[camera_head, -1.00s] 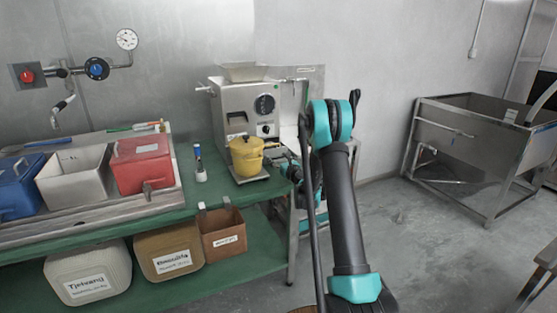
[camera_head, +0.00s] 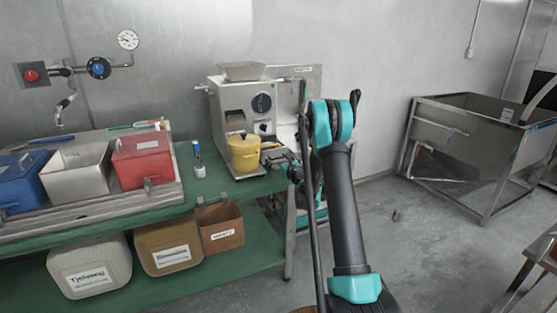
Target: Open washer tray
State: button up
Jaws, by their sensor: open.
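My gripper (camera_head: 272,156) is at the right edge of the green bench, just right of a yellow lidded pot (camera_head: 244,153). It is small and partly hidden behind my arm; it appears empty, and I cannot tell whether it touches anything. The steel grinder (camera_head: 247,106), with a hopper on top and a round dial, stands behind the pot. A steel panel with a small label (camera_head: 303,80) stands behind and right of the grinder. No part is clearly recognizable as a washer tray; my arm may hide it.

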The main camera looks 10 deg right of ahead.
jog(key=v, duration=1.2)
jog(key=s+a+r+n+g+y, duration=0.15)
jog(key=s+a+n+g, duration=0.25)
jog(key=s+n, duration=0.55)
jog(key=s+a+r+n+g, duration=0.2)
jog(key=s+a+n+g, duration=0.15)
jog(key=s+n, duration=0.6)
jog(key=s+d+f+n+g+h, duration=0.1)
jog(key=s+d+f+n+h, duration=0.1)
jog(key=s, duration=0.7)
jog(key=s+d+f+n+g+h, duration=0.2)
jog(key=s+d+n, duration=0.2)
jog(key=s+n, duration=0.3)
jog(key=s+d+f+n+g+h, duration=0.2)
jog(key=s+d+f+n+h, duration=0.1)
jog(key=s, duration=0.8)
jog(key=shift+s+n, duration=0.25)
jog(key=shift+n, duration=0.45)
jog(key=shift+g, duration=0.25)
